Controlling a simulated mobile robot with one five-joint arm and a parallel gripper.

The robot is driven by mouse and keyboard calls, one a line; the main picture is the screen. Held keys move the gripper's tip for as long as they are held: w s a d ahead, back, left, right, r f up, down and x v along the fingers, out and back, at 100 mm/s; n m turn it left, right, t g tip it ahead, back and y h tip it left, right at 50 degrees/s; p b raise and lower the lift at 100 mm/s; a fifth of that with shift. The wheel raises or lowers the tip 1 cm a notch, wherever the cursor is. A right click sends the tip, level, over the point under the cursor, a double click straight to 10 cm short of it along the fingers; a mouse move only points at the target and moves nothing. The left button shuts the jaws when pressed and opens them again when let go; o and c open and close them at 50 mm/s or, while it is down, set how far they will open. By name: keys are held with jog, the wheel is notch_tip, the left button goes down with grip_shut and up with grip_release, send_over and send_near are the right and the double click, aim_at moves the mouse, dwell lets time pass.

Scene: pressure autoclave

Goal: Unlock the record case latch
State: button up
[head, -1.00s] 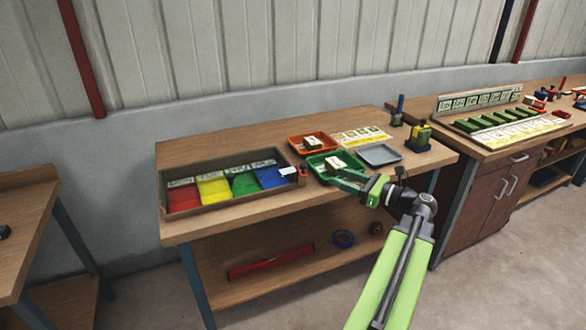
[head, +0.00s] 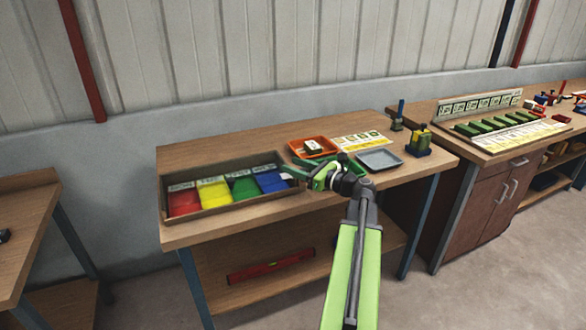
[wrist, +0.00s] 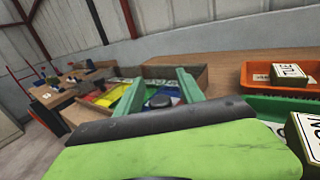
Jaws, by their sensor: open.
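The record case looks to be the shallow wooden case (head: 223,209) with red, yellow, green and blue sections, at the left of the middle bench. It also shows ahead in the wrist view (wrist: 181,71). My gripper (head: 302,173) is at the case's right end, with its fingers pointing left. In the wrist view my gripper (wrist: 160,88) has its two green fingers apart, with a dark round knob (wrist: 160,101) showing between them. I cannot tell whether this knob is the latch or whether a finger touches it. The red piece seen earlier at this end is hidden by my gripper.
An orange tray (head: 296,153) with a labelled block (head: 313,146) stands behind my gripper. A green tray (wrist: 270,105) with another labelled block (wrist: 308,135) is close beside it. A grey tray (head: 380,159) lies to the right. The bench's front left is clear.

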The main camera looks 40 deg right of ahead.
jog(key=shift+c, duration=0.2)
grip_shut()
jog(key=shift+s+d+n+y, duration=0.1)
jog(key=shift+d+n+y, duration=0.2)
jog(key=shift+n+y, duration=0.35)
jog(key=shift+g+y, duration=0.3)
jog(key=shift+y, duration=0.25)
jog(key=shift+s+a+n+g+y, duration=0.15)
jog(key=shift+s+n+g+y, duration=0.15)
jog(key=shift+n+y, duration=0.45)
jog(key=shift+o, duration=0.2)
grip_release()
